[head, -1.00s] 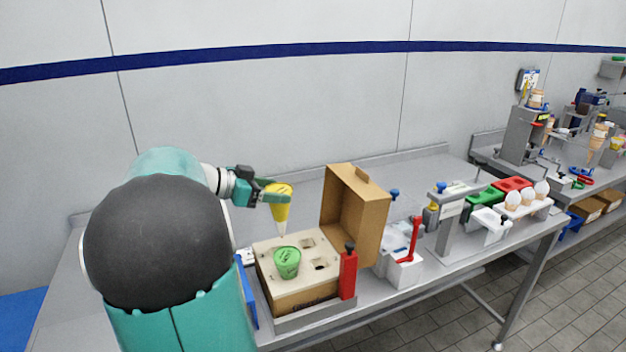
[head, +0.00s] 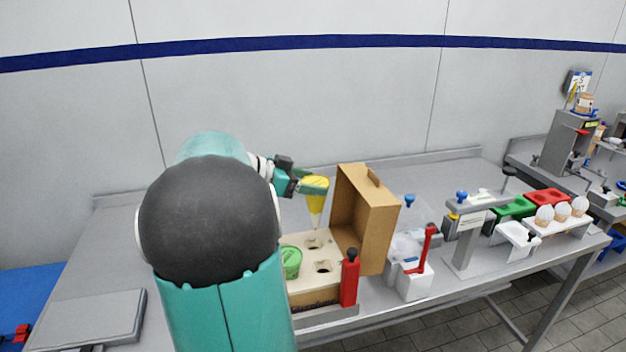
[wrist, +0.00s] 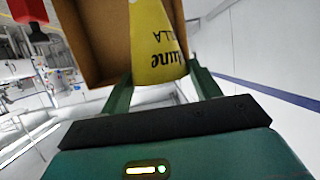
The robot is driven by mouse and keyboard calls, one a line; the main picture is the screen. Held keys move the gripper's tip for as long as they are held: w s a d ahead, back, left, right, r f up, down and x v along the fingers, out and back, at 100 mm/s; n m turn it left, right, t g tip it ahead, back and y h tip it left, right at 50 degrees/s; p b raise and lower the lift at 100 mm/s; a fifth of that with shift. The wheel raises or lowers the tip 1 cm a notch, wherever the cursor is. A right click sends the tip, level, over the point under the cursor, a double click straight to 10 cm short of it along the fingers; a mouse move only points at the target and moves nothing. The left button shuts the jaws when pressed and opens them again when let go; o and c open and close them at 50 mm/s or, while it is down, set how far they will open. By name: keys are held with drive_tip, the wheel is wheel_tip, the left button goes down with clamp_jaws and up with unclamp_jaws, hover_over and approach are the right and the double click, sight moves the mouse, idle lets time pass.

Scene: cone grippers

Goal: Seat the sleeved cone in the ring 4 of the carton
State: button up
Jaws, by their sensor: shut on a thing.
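My gripper (head: 314,186) is shut on the yellow sleeved cone (head: 316,196). The cone hangs tip down above the carton's cream insert, near a back hole; I cannot tell whether the tip is inside it. In the wrist view the yellow sleeve (wrist: 155,45) with dark lettering sits between the green fingers. The carton (head: 318,285) stands on the table with its brown lid (head: 366,220) raised at the right. A green-lidded thing (head: 291,262) sits in the insert at the left, partly hidden by my arm. A front hole (head: 323,267) shows empty.
A red post (head: 349,278) stands at the carton's front right corner. Right of the lid are a white box with a red handle (head: 417,276), a grey stand (head: 466,235) and a rack of white-topped cones (head: 560,222). The table behind the carton is clear.

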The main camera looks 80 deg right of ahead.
sight(308, 198)
drive_tip(key=shift+w+d+f, duration=0.1)
drive_tip(key=shift+w+f, duration=0.05)
drive_tip(key=shift+f, duration=6.3)
